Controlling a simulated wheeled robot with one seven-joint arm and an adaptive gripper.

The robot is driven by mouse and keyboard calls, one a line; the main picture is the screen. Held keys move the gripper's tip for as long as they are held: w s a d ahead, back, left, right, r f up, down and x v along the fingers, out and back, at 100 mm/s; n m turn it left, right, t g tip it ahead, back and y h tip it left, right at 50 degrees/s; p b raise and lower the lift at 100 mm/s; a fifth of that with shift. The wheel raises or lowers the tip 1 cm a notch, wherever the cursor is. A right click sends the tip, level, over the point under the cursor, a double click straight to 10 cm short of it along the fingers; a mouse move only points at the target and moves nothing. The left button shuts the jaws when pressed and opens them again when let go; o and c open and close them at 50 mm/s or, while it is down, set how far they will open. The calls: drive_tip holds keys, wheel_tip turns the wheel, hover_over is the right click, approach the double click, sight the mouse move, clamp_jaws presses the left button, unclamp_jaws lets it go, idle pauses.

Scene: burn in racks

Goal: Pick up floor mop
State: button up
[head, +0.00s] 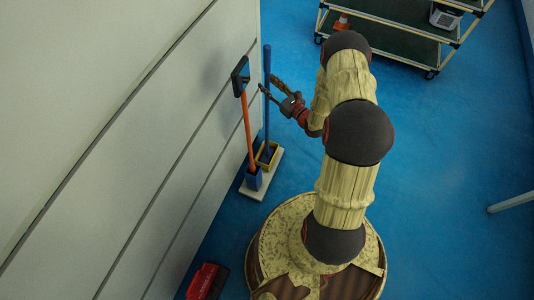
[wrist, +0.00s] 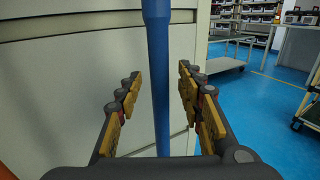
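A tool with a long blue handle (head: 267,110), which looks like the floor mop, stands upright close to the wall, its lower end at a yellow holder (head: 266,155). Its head cannot be made out. My gripper (head: 270,84) is at the upper part of this handle. In the wrist view the blue handle (wrist: 160,90) runs vertically between the two fingers of my gripper (wrist: 160,82). The gripper is open, with a visible gap on both sides of the handle.
The panelled wall (head: 150,130) is close on the left. A red object (head: 207,281) lies near it.

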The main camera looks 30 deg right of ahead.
drive_tip(key=shift+w+a, duration=0.15)
drive_tip(key=shift+w, duration=0.5)
drive_tip(key=shift+c, duration=0.6)
drive_tip(key=c, duration=0.8)
clamp_jaws()
